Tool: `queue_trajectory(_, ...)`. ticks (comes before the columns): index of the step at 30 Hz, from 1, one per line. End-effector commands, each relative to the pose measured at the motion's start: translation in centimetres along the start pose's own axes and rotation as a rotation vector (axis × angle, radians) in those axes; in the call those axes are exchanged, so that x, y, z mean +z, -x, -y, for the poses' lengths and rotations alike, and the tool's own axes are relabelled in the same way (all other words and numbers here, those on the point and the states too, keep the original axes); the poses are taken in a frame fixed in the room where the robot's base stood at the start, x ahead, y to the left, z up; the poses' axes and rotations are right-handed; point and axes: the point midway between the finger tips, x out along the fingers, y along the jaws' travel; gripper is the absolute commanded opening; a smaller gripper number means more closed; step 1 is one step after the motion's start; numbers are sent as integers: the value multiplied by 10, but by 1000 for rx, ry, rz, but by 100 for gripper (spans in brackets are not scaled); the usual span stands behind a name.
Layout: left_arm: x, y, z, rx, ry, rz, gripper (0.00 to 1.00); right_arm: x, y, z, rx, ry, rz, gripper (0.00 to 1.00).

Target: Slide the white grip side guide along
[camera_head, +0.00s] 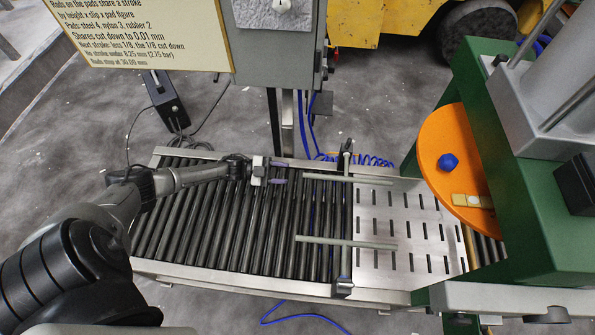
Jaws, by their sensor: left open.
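Two pale grey-green side guide bars lie over the roller conveyor in the head view. The far guide (347,179) and the near guide (346,242) run roughly parallel, with a dark crossbar (346,215) spanning the conveyor between them. I cannot make out a white grip on either bar, so I cannot tell which guide has it. My left gripper (284,172) is open above the rollers, just left of the far guide's left end. It appears empty, with a small gap to that end. My right gripper is not in view.
Bare rollers (215,225) lie left of the guides, and a slotted metal plate (430,225) lies right. A green press frame (500,150) holds an orange disc (440,140) with a blue knob (448,161). A grey box (270,55) and sign (145,28) stand behind.

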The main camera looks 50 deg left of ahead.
Motion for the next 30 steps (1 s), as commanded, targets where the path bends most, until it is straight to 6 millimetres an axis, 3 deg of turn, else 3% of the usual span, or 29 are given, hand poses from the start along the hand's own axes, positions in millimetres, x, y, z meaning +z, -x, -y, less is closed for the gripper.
queue_trajectory(3, -1, 18, 0, 0, 1, 2, 44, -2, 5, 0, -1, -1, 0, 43)
queue_trajectory(10, 0, 36, 0, 0, 0, 1, 44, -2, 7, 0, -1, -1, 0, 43)
queue_trajectory(30, 0, 40, 0, 0, 0, -1, 44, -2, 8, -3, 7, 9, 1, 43)
